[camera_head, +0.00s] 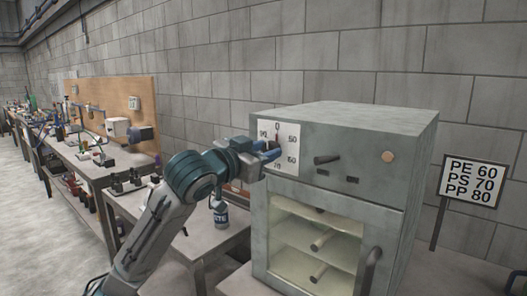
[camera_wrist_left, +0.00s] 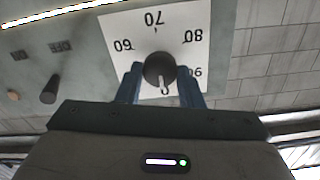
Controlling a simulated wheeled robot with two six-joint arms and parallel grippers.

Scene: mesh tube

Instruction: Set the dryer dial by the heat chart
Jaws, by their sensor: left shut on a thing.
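The wrist view shows the plate (camera_wrist_left: 185,45) upside down, with 60, 70, 80, 90 and 0. My left gripper (camera_head: 273,150) is shut on the black dial knob (camera_wrist_left: 159,68), one blue finger on each side. A pale mark on the knob seems to face the 0. The heat chart (camera_head: 472,181) on a post reads PE 60, PS 70, PP 80. My right gripper is out of view.
A dark handle (camera_head: 327,159) and an orange round button (camera_head: 388,157) sit on the panel right of the dial. A labelled jar (camera_head: 221,215), its lettering partly readable, is below my left wrist. A cluttered workbench (camera_head: 85,160) runs along the left wall.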

